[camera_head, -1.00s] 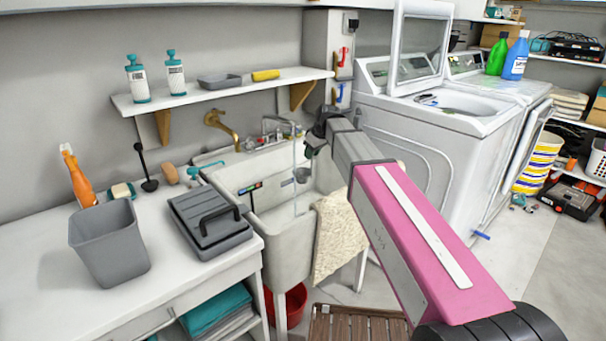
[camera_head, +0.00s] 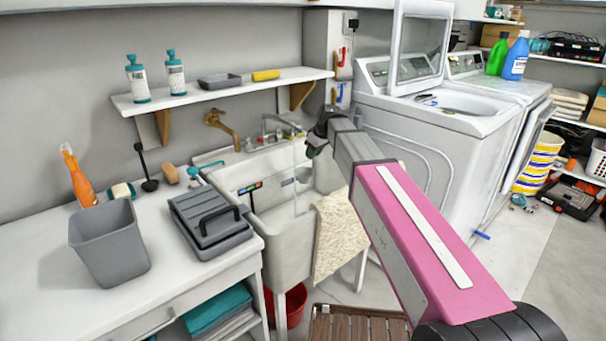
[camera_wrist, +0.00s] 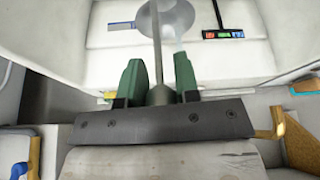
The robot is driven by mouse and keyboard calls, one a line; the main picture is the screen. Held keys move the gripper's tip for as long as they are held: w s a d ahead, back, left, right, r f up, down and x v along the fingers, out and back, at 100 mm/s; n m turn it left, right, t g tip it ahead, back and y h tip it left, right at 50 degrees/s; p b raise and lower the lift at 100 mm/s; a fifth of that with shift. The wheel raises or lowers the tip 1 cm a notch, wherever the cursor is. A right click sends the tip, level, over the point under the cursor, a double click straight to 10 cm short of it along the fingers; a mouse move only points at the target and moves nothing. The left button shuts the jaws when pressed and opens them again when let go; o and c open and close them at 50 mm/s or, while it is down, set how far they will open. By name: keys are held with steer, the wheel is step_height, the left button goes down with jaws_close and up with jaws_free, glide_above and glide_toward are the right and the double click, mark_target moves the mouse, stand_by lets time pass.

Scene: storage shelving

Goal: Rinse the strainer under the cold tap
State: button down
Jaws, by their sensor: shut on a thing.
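The strainer shows in the wrist view as a round grey bowl (camera_wrist: 178,16) with a thin grey handle (camera_wrist: 157,55) running down to my gripper. My gripper (camera_wrist: 159,85) has its green fingers shut on that handle. In the head view my gripper (camera_head: 314,146) hangs over the right side of the white sink (camera_head: 283,240). The strainer bowl is small and hard to make out there. Water (camera_head: 295,178) falls in a thin stream from the chrome tap (camera_head: 279,130) into the sink. I cannot tell whether the stream meets the bowl.
A brass spout (camera_head: 220,127) is on the wall behind the sink. A beige cloth (camera_head: 340,235) hangs over the sink's front right. A grey bin (camera_head: 108,245) and a lidded grey box (camera_head: 208,222) stand on the left counter. A washing machine (camera_head: 425,130) stands at the right.

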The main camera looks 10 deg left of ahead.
steer(key=shift+s, duration=0.1)
steer(key=s+d, duration=0.3)
steer(key=s, duration=0.4)
steer(key=shift+s, duration=0.15)
stand_by(0.5)
stand_by(1.2)
steer(key=s+d+r, duration=0.2)
steer(key=s+r, duration=0.2)
steer(key=shift+s, duration=0.3)
stand_by(0.3)
stand_by(0.4)
